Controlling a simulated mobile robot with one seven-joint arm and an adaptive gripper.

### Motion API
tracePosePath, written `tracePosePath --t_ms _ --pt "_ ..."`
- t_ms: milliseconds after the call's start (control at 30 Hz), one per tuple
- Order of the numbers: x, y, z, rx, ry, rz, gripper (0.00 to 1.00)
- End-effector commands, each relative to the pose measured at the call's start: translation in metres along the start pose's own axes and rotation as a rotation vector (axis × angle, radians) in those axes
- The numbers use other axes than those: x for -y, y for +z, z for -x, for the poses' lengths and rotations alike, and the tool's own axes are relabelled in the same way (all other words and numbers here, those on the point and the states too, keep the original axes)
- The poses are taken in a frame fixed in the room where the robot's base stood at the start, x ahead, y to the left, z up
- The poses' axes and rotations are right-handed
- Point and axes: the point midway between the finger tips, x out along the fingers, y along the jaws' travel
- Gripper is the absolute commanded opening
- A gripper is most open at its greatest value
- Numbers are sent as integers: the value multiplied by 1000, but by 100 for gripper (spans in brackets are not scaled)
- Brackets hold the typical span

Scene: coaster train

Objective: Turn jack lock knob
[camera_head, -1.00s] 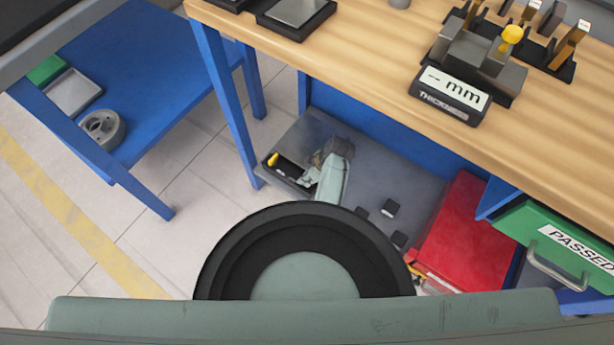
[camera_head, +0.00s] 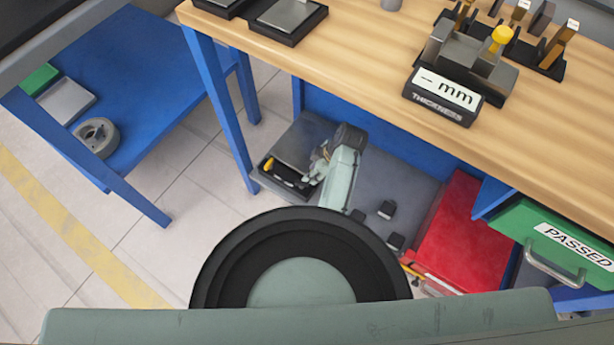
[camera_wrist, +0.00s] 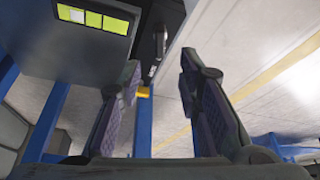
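A small yellow knob (camera_head: 268,164) sits at the left end of a dark device (camera_head: 290,181) on the low grey shelf under the bench, in the head view. I take it for the jack lock knob. My gripper (camera_head: 312,172) is low beside the device, to the right of the yellow knob and apart from it. In the wrist view the two fingers of my gripper (camera_wrist: 160,72) stand apart with nothing between them. A small yellow piece (camera_wrist: 145,91) shows behind the left finger there; I cannot tell whether it is the same knob.
The wooden bench top (camera_head: 340,50) overhangs the shelf, with a blue leg (camera_head: 222,110) at the left. A blue table (camera_head: 150,70) stands left.

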Motion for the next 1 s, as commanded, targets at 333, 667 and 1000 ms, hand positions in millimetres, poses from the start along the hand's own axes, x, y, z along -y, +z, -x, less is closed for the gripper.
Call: tracePosePath --t_ms 333,667,1000 --pt "0 0 30 0 0 -1 32" --pt "0 0 30 0 0 -1 32" --pt "0 0 30 0 -1 -1 32"
